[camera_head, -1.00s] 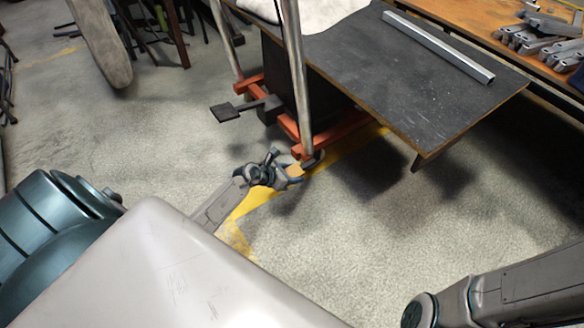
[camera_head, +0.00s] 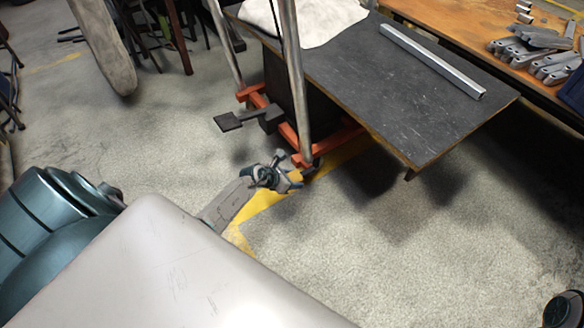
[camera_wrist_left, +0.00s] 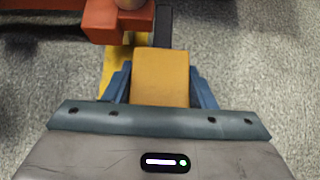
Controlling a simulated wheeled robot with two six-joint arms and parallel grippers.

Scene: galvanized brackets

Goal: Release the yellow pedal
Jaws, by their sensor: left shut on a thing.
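The yellow pedal (camera_wrist_left: 160,77) is a flat, square-edged plate on a dark bar, seen in the left wrist view. My left gripper (camera_wrist_left: 160,92) is shut on it, with one blue finger on each side. In the head view my left gripper (camera_head: 290,180) is low over the floor, beside the near foot of an orange-framed lift cart (camera_head: 302,148). My right gripper is not in view; only a bit of my right arm shows in the bottom right corner.
The cart carries a dark tabletop (camera_head: 400,105) with a metal bar (camera_head: 430,62) and a pale cloth (camera_head: 320,20). A black foot pedal (camera_head: 228,122) sticks out to the left. A workbench with several brackets (camera_head: 550,65) stands at the right. The floor in front is clear.

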